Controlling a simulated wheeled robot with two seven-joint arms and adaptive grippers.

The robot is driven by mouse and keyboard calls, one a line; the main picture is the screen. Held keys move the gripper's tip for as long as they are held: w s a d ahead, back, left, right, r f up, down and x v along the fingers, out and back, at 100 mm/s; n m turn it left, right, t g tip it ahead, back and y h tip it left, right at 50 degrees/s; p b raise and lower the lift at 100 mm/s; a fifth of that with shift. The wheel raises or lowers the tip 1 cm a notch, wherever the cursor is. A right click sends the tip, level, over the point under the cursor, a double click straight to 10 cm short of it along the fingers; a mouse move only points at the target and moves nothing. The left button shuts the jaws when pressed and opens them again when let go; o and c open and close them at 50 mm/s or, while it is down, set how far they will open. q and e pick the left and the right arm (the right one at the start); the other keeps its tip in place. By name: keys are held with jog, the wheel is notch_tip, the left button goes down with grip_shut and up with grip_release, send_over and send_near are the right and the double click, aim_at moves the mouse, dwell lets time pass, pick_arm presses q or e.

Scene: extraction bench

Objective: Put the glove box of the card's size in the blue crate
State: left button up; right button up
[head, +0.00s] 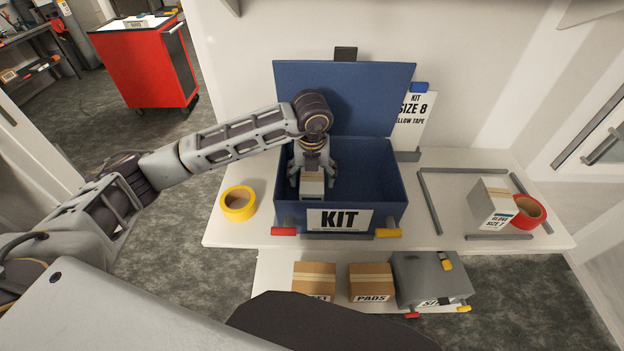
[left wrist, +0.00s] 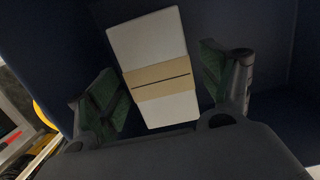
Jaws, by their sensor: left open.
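The card (head: 412,115) behind the crate reads KIT, SIZE 8, and a tape line that looks like yellow tape. The blue crate (head: 388,205), labelled KIT, stands open on the bench with its lid up. My left gripper (head: 312,190) reaches down inside it. A white box with a tan band (head: 312,186) is inside the crate, between the open fingers; it also shows in the left wrist view (left wrist: 155,70), with gaps beside the fingers (left wrist: 165,95). Its label is hidden. Another glove box (head: 493,208), marked size 7, stands at the right. My right gripper is not in view.
Yellow tape (head: 238,203) lies left of the crate. Red tape (head: 527,212) lies beside the size 7 box, near grey rails (head: 429,203). Cartons (head: 370,283) and a grey case (head: 430,278) sit on the lower shelf. The bench between crate and size 7 box is mostly clear.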

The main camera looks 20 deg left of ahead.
pick_arm(q)
notch_tip(320, 180, up, 10)
jog(key=s+b, duration=0.1)
jog(key=b, duration=0.1)
jog(key=shift+s+d+r, duration=0.15)
jog(key=shift+r, duration=0.1)
dwell(0.7)
